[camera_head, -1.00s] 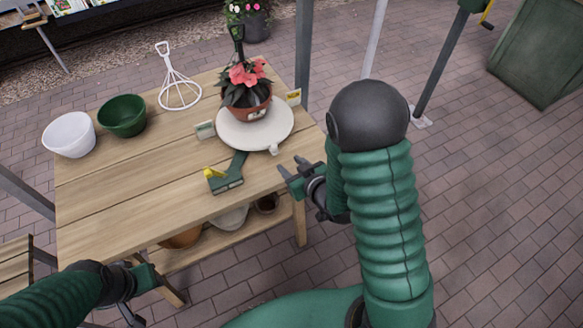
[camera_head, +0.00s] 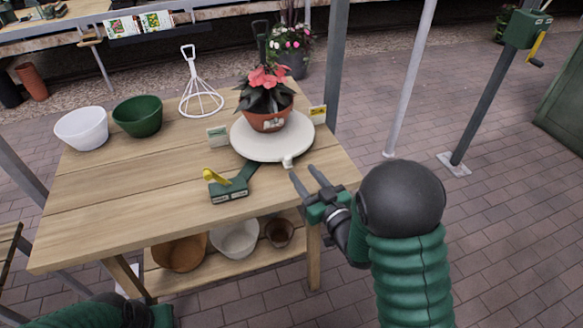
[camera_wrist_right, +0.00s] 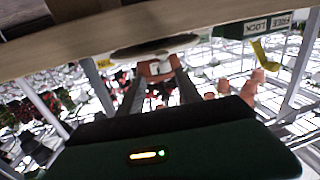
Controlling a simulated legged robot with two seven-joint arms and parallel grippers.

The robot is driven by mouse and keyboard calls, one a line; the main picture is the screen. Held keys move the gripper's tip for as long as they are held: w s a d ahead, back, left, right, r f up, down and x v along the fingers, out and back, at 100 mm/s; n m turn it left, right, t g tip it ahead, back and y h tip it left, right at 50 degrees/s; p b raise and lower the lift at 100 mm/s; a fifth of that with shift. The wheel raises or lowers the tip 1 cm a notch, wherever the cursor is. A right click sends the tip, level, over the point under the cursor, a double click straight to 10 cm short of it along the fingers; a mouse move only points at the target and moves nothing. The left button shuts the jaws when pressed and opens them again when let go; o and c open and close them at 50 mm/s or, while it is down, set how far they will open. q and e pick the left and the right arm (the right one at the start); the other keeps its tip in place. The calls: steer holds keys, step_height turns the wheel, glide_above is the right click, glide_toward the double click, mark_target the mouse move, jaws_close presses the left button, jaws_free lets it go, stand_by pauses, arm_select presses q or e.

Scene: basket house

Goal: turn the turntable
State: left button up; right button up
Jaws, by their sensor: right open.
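The turntable (camera_head: 254,150) is a round white disc on the wooden table, near its right end. A small white knob (camera_head: 288,161) sticks out at its front rim. A terracotta pot (camera_head: 268,122) with red flowers stands on the disc. A green lock block (camera_head: 229,192) with a yellow lever (camera_head: 216,177) sits in front-left of the disc. My right gripper (camera_head: 303,170) is open and empty, its fingers pointing toward the knob, apparently just short of it. The wrist view shows the two spread fingers (camera_wrist_right: 159,88) with the pot behind. My left gripper is mostly cut off at the bottom left.
A white bowl (camera_head: 82,130), a green bowl (camera_head: 138,117) and a white wire stand (camera_head: 200,101) stand at the table's back left. Small cards stand beside the turntable. Pots sit on the lower shelf (camera_head: 205,278). A grey post (camera_head: 335,65) rises behind the table.

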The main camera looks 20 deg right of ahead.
mark_target(289, 156)
steer(key=w+a, duration=0.1)
steer(key=w, duration=0.1)
steer(key=w+a, duration=0.1)
steer(key=w, duration=0.1)
steer(key=w+a, duration=0.1)
steer(key=w, duration=0.2)
steer(key=shift+w+r, duration=0.1)
steer(key=shift+r, duration=0.1)
steer(key=shift+w, duration=0.25)
steer(key=shift+w+d, duration=0.1)
steer(key=shift+d, duration=0.35)
steer(key=shift+a, duration=0.3)
jaws_close()
steer(key=shift+d, duration=0.15)
